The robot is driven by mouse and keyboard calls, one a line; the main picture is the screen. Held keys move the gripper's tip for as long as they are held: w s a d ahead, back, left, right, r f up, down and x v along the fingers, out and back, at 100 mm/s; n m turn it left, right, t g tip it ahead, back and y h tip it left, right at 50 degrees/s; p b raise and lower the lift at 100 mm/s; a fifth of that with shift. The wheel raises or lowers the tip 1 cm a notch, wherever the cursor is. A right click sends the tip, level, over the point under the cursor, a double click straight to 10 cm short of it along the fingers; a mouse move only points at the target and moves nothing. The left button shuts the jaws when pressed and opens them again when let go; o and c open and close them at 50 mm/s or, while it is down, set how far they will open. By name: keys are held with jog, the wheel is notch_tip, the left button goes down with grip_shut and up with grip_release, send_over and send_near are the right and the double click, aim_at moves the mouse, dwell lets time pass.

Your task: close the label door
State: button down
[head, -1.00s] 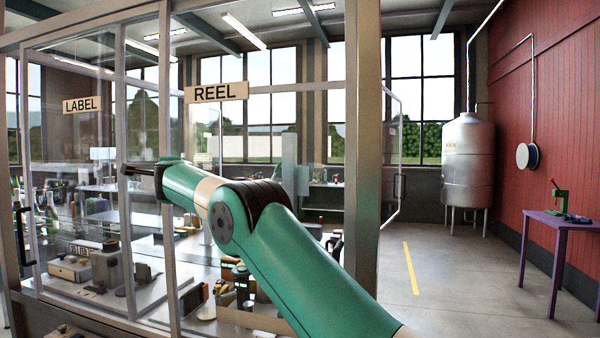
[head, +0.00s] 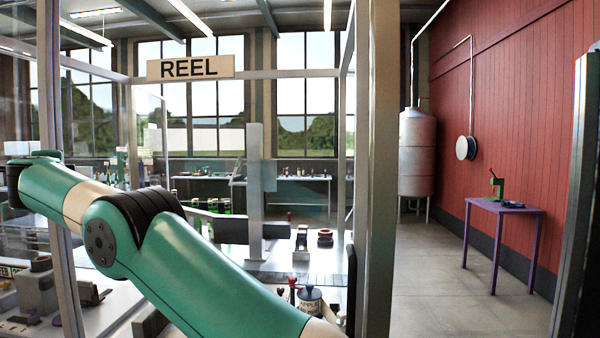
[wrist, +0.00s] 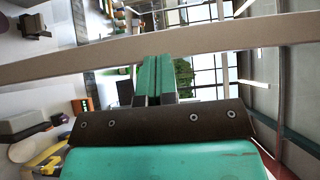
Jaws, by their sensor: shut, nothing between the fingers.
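My gripper (wrist: 154,68) shows in the wrist view, with its two green fingers together and nothing between them. A pale frame bar (wrist: 230,37) crosses that view by the fingertips; I cannot tell whether they touch it. In the head view my arm reaches to the left edge, and the fingers are not clear there. No label door can be made out for certain: its LABEL sign is not in the head view now. The sign REEL (head: 197,67) hangs on the glass enclosure's top rail.
A thick enclosure post (head: 378,170) stands right of my arm. A dark upright frame edge (head: 580,190) is at the far right. Between them the floor is open, with a purple table (head: 503,208) and steel tank (head: 417,152) farther back.

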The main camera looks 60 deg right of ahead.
jog(key=shift+d+r, duration=0.1)
jog(key=shift+r, duration=0.2)
dwell(0.4)
jog(key=s+d+b+v, duration=0.1)
jog(key=d+b+v, duration=0.1)
jog(key=b+v, duration=1.1)
jog(key=s+a+f+n+g+y, duration=0.4)
jog(key=s+f+n, duration=0.3)
jog(key=f+n, duration=0.15)
jog(key=s+a+f+n+g+y, duration=0.35)
jog(key=s+f+n, duration=0.35)
jog(key=f, duration=0.3)
jog(key=s+f+n+g, duration=0.3)
jog(key=s+f+n, duration=0.1)
jog(key=s, duration=0.7)
jog(key=s+a+f+n+g+y, duration=0.1)
jog(key=s+f+n+g, duration=0.2)
jog(key=s, duration=0.8)
jog(key=s+a+f+n+g+y, duration=0.1)
jog(key=s+f+n+g, duration=0.2)
jog(key=s+f+n, duration=0.3)
jog(key=s+f, duration=0.3)
jog(key=s, duration=0.1)
jog(key=shift+s+a+f, duration=0.15)
jog(key=shift+s+f, duration=0.2)
jog(key=shift+s, duration=0.05)
